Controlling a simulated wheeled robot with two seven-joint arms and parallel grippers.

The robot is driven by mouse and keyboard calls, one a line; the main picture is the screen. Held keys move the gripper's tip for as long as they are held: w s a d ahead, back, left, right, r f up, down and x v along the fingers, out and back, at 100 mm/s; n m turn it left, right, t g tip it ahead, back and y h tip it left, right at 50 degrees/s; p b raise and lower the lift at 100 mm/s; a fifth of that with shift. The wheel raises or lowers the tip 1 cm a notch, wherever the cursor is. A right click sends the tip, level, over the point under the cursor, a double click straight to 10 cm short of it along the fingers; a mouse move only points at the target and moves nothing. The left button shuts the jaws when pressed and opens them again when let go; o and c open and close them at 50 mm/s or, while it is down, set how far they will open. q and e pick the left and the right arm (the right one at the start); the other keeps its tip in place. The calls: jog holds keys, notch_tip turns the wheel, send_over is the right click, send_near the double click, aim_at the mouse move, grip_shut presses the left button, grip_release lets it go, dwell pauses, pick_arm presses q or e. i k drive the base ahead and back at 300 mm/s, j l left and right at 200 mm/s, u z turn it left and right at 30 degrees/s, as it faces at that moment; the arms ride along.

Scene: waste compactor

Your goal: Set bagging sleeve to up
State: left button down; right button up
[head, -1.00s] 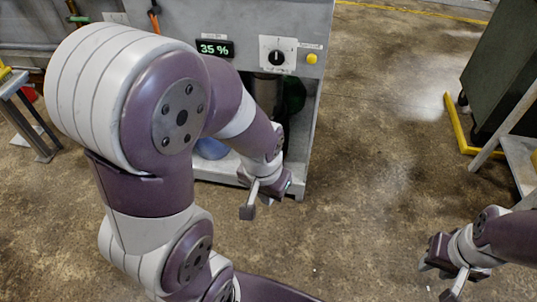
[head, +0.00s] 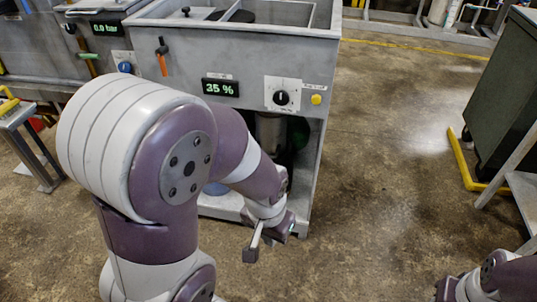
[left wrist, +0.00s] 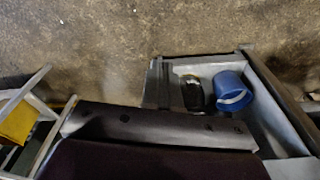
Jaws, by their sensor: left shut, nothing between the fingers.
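The compactor cabinet (head: 180,55) stands ahead. Its front has a black rotary knob (head: 281,98) on a white plate, a yellow button (head: 316,99) and an orange-handled lever (head: 162,58). The labels are too small to read, so I cannot tell which part is the bagging sleeve or its control. My left gripper (head: 251,252) is shut and empty, low in front of the cabinet's open lower bay and well below the knob. My right gripper (head: 446,288) is at the lower right, mostly cut off by the frame edge, so its fingers cannot be judged.
A display (head: 220,88) reads 35 %. My left arm covers part of the cabinet front. The left wrist view shows a blue cylinder (left wrist: 232,92) in a grey-walled bay. A green cabinet (head: 508,90) with a yellow floor bar stands right. The floor between is clear.

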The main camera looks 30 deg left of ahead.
aim_at(271, 133)
jog(key=i+j+u, duration=0.1)
jog(key=i+u, duration=0.15)
jog(key=u, duration=0.15)
jog(key=i+u, duration=0.5)
jog(key=u, duration=0.25)
